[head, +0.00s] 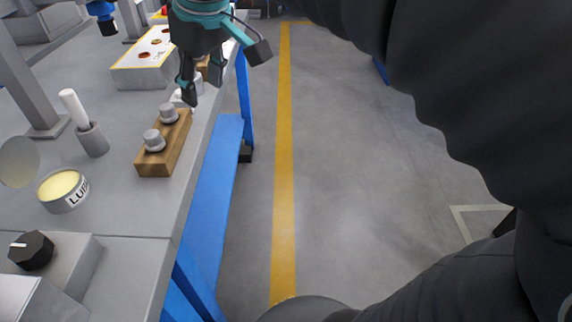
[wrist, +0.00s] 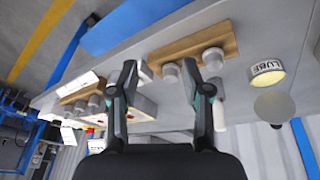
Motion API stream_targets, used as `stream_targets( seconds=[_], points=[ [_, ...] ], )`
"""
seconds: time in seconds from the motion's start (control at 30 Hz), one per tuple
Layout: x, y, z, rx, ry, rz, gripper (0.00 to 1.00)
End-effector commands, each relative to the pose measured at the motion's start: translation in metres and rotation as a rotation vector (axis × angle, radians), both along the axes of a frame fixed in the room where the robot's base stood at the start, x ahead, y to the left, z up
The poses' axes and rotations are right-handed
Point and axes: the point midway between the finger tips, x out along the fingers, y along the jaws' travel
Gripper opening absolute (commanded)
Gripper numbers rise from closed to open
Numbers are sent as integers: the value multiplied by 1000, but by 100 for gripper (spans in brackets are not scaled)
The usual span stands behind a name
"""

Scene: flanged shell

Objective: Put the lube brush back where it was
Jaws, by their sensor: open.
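The lube brush (head: 73,106) shows as a thick white handle standing, leaning slightly, in a small grey cup (head: 93,141) on the bench. Its bristle end is hidden inside the cup. In the wrist view the white brush handle (wrist: 219,116) shows just right of the right finger. My gripper (head: 201,88) is open over the bench edge, to the right of the brush and apart from it. Nothing is between its fingers in the wrist view (wrist: 160,68). The open LUBE tin (head: 62,191) of pale yellow grease stands in front of the cup.
A wooden block (head: 182,147) with two grey capped pieces lies near the bench edge, below my gripper. A round grey lid (head: 18,162) is beside the tin. A grey box with a black knob (head: 31,250) is at front left. A light panel (head: 146,68) lies farther back.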

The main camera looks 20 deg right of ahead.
Motion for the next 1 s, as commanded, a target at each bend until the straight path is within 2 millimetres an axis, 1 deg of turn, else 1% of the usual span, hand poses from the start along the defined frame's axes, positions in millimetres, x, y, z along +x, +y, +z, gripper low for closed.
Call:
stream_targets(
  seconds=[0.03,0.17,0.2,0.27,0.3,0.4,0.5,0.6,0.7,1.0],
  points=[
    [-15,-14,-14,10,-13,-64,48],
    [-48,-44,-53,43,-50,-231,48],
    [-58,-52,-67,53,-62,-281,48],
    [-74,-63,-87,70,-81,-352,48],
    [-83,-69,-101,81,-91,-397,48],
    [-104,-82,-131,104,-116,-494,48],
    [-120,-90,-155,121,-135,-563,48],
    [-128,-94,-169,132,-146,-602,48],
    [-131,-96,-174,137,-150,-618,48],
    [-131,-96,-175,136,-149,-617,48]
  ],
)
